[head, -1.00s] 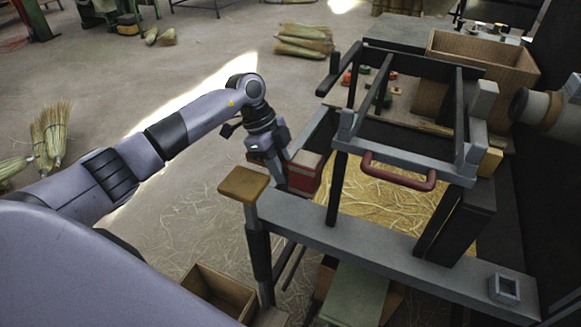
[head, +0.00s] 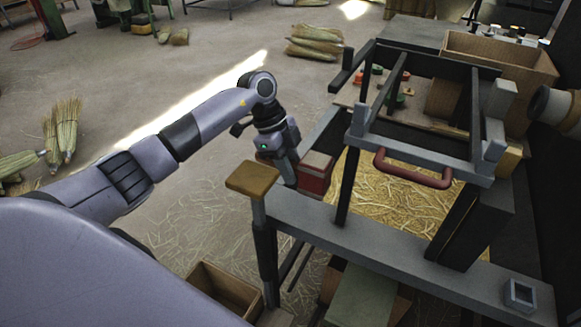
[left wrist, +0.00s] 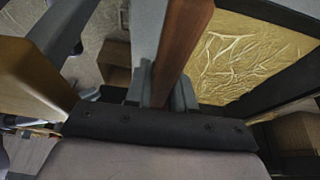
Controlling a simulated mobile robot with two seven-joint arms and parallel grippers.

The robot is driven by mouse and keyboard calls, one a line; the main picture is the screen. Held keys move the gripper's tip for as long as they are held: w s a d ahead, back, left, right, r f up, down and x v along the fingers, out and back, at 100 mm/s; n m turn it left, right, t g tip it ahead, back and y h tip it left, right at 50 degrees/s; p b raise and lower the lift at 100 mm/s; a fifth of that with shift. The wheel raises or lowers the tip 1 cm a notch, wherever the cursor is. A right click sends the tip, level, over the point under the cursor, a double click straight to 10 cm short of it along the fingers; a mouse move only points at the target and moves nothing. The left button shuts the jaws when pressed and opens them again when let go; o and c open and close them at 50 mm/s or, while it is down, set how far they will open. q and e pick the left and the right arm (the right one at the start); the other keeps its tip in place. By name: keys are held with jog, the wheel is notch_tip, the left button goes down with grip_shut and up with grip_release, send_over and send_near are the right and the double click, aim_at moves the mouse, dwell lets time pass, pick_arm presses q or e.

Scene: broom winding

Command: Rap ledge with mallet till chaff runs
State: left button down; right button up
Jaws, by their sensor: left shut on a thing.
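My left gripper (head: 292,176) is shut at the left end of the machine, beside a red block with a paler top, seemingly the mallet (head: 313,180). In the left wrist view a reddish-brown bar (left wrist: 184,45) stands between the grey fingers (left wrist: 160,92); its far end is out of view. The grey front ledge (head: 390,250) runs below the hood. I cannot tell whether the mallet touches it. Pale chaff and straw (head: 395,200) lie in the bed behind the ledge, and also show in the wrist view (left wrist: 240,58). My right gripper is not in view.
A tan pad on a post (head: 252,180) stands just left of the gripper. A grey hood frame with a red handle (head: 412,170) overhangs the bed. An open box (head: 225,290) sits on the floor below. Brooms (head: 62,130) lie at left; the middle floor is clear.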

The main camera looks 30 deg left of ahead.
pick_arm(q)
notch_tip(320, 180, down, 9)
jog(key=b, duration=0.4)
jog(key=shift+r, duration=0.35)
notch_tip(320, 180, up, 3)
jog(key=p, duration=0.4)
jog(key=shift+r+p, duration=0.2)
jog(key=shift+p, duration=0.15)
jog(key=shift+f, duration=0.2)
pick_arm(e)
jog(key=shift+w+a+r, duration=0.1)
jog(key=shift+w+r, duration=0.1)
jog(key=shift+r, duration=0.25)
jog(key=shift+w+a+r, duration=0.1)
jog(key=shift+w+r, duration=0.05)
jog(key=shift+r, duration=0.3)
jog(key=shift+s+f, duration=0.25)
pick_arm(q)
jog(key=shift+a, duration=0.1)
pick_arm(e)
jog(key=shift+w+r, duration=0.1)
